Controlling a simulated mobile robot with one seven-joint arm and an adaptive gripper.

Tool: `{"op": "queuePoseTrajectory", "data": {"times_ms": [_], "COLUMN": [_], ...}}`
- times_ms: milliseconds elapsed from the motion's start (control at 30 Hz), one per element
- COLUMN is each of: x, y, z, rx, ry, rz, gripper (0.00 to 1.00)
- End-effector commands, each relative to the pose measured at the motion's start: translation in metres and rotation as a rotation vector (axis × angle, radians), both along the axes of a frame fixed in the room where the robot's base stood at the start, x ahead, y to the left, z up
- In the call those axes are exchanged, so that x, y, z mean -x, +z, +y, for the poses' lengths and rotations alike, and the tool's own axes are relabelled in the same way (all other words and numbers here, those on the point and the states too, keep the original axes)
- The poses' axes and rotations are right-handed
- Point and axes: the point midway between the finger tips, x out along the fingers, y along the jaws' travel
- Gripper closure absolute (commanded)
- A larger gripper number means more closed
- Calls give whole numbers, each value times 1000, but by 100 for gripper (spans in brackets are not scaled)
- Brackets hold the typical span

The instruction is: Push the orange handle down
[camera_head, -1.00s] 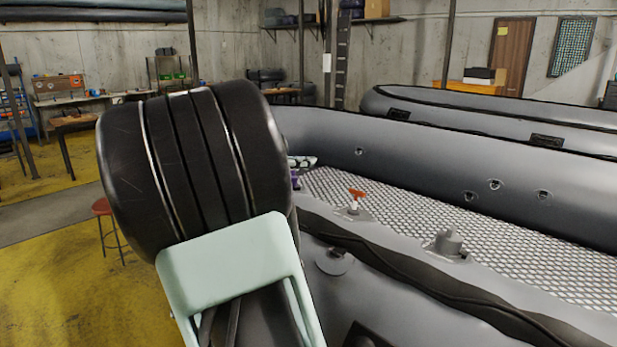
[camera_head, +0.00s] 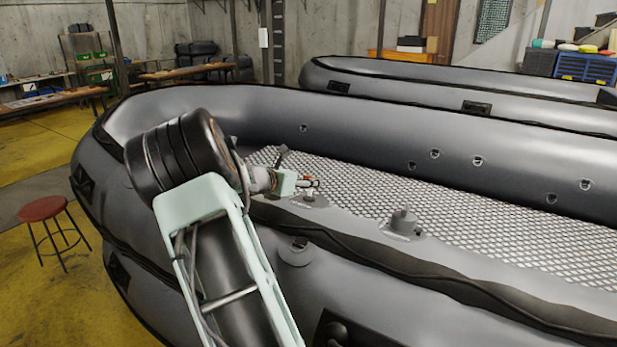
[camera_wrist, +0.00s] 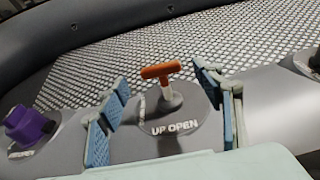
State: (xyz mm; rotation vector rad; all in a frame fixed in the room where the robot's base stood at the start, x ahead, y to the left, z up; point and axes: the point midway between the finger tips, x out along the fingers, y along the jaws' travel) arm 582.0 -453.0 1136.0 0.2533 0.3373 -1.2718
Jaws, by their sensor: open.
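The orange handle (camera_wrist: 160,72) is a small T-shaped bar on a light stem, standing up from a round grey base marked "UP OPEN" (camera_wrist: 176,127) on the boat's tube. In the wrist view my gripper (camera_wrist: 158,98) is open, with one blue-padded finger on each side of the handle and a gap to both. The handle stands beyond and between the fingers, and I see no contact. In the head view my gripper (camera_head: 300,183) is at the handle's place on the near tube, and it mostly hides the handle there.
A purple knob (camera_wrist: 32,126) sits on the tube to the left in the wrist view. A grey valve (camera_head: 403,222) stands to the right on the near tube (camera_head: 450,275). The mesh floor (camera_head: 480,215) is clear. A red stool (camera_head: 46,209) stands at left.

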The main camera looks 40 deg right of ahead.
Motion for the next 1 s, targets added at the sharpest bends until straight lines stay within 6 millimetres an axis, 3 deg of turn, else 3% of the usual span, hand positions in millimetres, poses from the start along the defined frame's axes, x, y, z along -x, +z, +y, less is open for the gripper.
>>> {"op": "queuePoseTrajectory", "data": {"times_ms": [200,600,1000], "x": [-6,-9,-9], "y": [-9,-13,-12], "z": [-24,-29,-29], "rx": [1,0,0], "ry": [-1,1,0], "rz": [1,0,0], "gripper": [39,39,83]}}
